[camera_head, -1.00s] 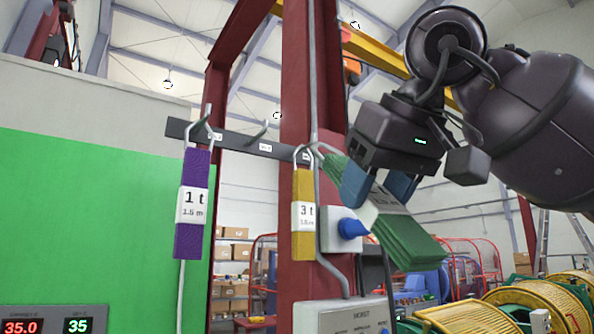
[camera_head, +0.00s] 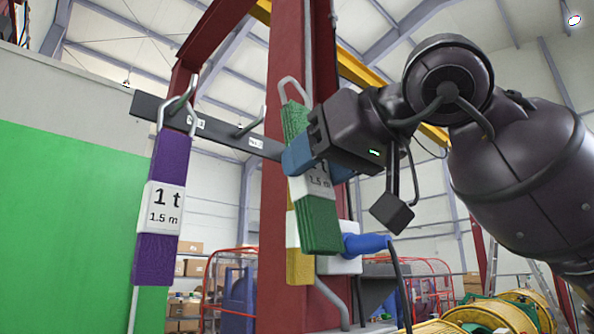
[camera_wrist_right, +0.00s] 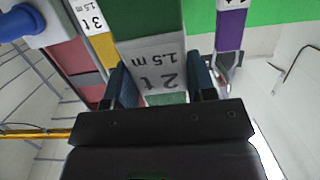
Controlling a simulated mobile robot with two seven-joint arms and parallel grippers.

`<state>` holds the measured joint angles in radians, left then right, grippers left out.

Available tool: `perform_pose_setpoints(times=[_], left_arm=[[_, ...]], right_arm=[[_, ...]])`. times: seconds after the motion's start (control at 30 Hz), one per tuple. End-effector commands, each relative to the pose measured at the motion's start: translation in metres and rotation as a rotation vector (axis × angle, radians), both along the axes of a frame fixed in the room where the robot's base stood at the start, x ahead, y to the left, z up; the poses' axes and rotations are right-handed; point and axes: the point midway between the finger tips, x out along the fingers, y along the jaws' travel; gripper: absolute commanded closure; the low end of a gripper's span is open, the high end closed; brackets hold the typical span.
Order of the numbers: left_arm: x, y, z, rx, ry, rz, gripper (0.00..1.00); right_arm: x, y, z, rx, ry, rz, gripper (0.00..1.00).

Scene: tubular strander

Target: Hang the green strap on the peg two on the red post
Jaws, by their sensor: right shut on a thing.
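The green strap (camera_head: 319,225) hangs nearly upright in my right gripper (camera_head: 314,162), its wire loop at the top. The blue fingers are shut on its white label, which reads 2 t, 1.5 m in the right wrist view (camera_wrist_right: 155,67). The strap is in front of the red post (camera_head: 281,70). The middle peg (camera_head: 250,124) sticks up from the dark rail on the post, left of the strap's loop, and is empty. The loop is apart from it. My left gripper is not in view.
A purple strap (camera_head: 160,205) marked 1 t hangs on the left peg of the dark rail (camera_head: 222,137). A yellow strap (camera_head: 299,268) is largely hidden behind the green one. A blue plug (camera_head: 366,243) is just right of the green strap's lower end. Yellow cable reels stand lower right.

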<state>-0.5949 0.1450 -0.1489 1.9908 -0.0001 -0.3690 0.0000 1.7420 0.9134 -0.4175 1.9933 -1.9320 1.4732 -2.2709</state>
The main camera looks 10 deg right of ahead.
Motion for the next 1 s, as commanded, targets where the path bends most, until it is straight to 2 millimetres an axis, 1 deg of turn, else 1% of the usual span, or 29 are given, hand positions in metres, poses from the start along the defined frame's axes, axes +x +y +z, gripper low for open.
perform_pose_setpoints(times=[0.27,1.0], left_arm=[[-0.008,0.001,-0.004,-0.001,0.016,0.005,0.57],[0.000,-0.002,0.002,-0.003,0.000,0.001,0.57]], right_arm=[[0.005,0.003,0.000,0.004,-0.003,0.000,0.84],[0.033,0.024,-0.003,0.003,-0.001,0.000,0.84]])
